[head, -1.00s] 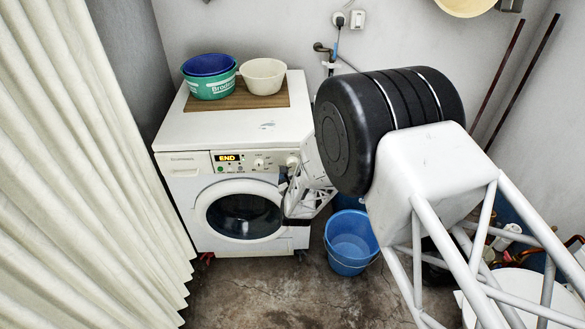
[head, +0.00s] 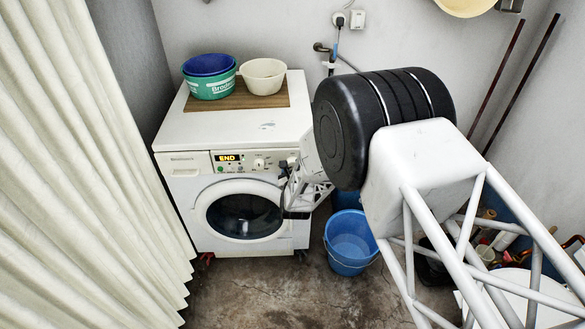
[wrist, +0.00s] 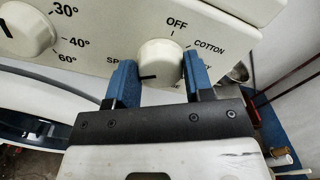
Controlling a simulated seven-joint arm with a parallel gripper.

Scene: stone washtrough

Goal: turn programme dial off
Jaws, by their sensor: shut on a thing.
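The programme dial (wrist: 160,60) is a round cream knob on the washing machine's front panel, with OFF printed above it, COTTON to its upper right and a partly hidden label starting "SP" at its left. Its dark pointer mark sits at the lower left of its face, away from OFF. My gripper (wrist: 157,68) has its two blue fingers closed on the dial, one on each side. In the head view the washing machine (head: 235,190) shows END on its display, and my wrist is at the panel's right end, where the fingers are hard to make out.
A temperature knob (wrist: 27,32) sits left of the dial. Green and blue basins (head: 209,88) and a cream bowl (head: 264,70) stand on a board on the machine. A blue bucket (head: 350,262) stands on the floor below my arm. A curtain (head: 80,170) hangs at left.

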